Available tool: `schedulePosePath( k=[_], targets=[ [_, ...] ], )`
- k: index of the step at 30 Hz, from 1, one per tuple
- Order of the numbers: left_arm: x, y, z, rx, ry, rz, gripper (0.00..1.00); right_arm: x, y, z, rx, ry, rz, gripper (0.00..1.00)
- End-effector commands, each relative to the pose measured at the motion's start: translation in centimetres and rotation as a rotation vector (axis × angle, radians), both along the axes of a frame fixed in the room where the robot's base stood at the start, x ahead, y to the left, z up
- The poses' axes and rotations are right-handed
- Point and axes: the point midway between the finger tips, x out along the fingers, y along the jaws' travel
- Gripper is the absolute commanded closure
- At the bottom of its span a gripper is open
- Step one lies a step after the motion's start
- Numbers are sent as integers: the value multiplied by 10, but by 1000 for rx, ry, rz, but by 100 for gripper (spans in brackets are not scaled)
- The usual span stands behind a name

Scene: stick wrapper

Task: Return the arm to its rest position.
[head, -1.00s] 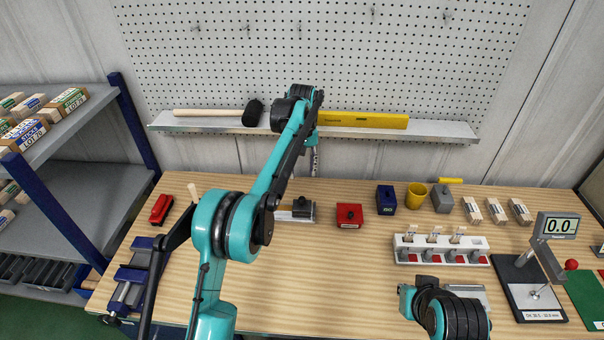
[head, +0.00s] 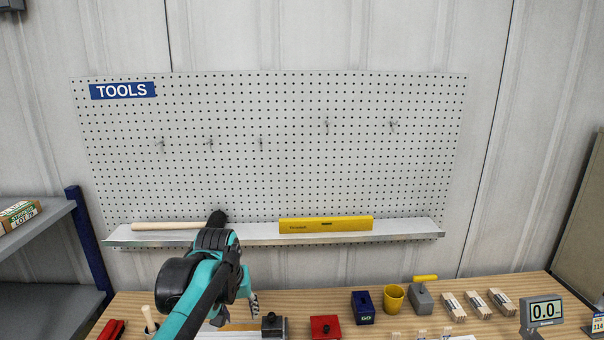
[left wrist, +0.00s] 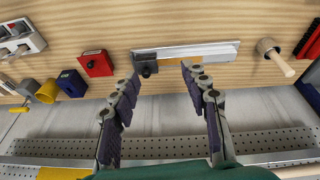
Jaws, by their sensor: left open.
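My left arm comes in from the lower left of the head view, its teal and black links ending near the bench's back edge. My left gripper (head: 252,303) points down there, partly hidden by its own wrist. In the left wrist view its two jointed fingers (left wrist: 161,73) are spread apart with nothing between them. Beyond the fingertips lies a metal plate (left wrist: 215,50) with a dark knobbed block (left wrist: 147,66) on it. I cannot tell the exact gap to them. My right arm and gripper are not in view.
The wall shelf (head: 400,230) holds a yellow level (head: 326,224) and a wooden-handled mallet (head: 165,226). On the bench (head: 440,338) stand a red block (head: 325,327), a blue box (head: 363,307), a yellow cup (head: 393,297) and a gauge display (head: 543,311). The pegboard (head: 290,150) hooks are empty.

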Motion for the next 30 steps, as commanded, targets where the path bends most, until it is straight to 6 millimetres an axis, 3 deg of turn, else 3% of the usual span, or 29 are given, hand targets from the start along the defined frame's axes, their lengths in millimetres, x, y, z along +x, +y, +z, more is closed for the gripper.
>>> schedulePosePath(
  k=[1,5,9,15,21,30],
  targets=[
    [-24,5,-9,4,-29,-12,54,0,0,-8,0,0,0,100],
    [-77,14,-29,21,-106,-48,54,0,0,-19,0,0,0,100],
    [-131,22,-63,43,-186,-82,54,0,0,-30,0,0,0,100],
    [-185,29,-113,74,-276,-122,54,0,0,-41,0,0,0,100],
    [-203,31,-135,89,-313,-138,54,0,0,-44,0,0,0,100],
    [-204,31,-135,90,-316,-140,54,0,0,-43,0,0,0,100]
  ],
)
